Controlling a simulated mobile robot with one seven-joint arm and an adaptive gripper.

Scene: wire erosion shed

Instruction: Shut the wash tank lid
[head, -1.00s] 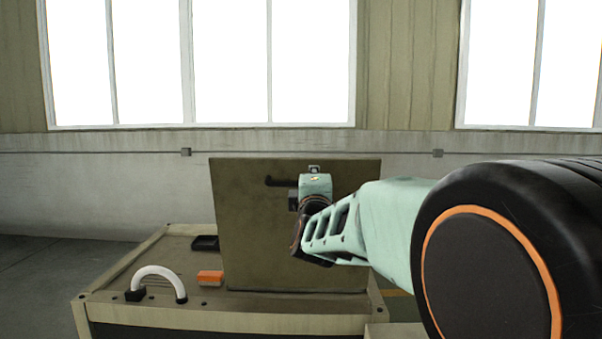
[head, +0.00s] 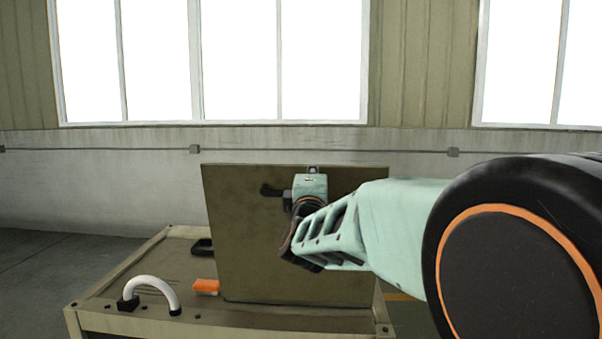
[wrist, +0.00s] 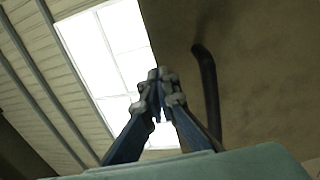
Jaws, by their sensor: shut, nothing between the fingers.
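The wash tank lid (head: 240,235) is a flat olive-brown panel standing raised, nearly upright, on the tank in the head view. A dark bar handle (head: 272,190) sits near its top, partly hidden by my arm. In the wrist view the lid (wrist: 265,70) fills the right side, and the dark curved handle (wrist: 208,85) hangs to the right of my fingers. My gripper (wrist: 160,85) is shut and empty, close to the lid and left of the handle in that view. My wrist hides the fingertips in the head view, so contact with the lid cannot be told.
Open floor (head: 35,265) is at left; a wall with windows stands behind.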

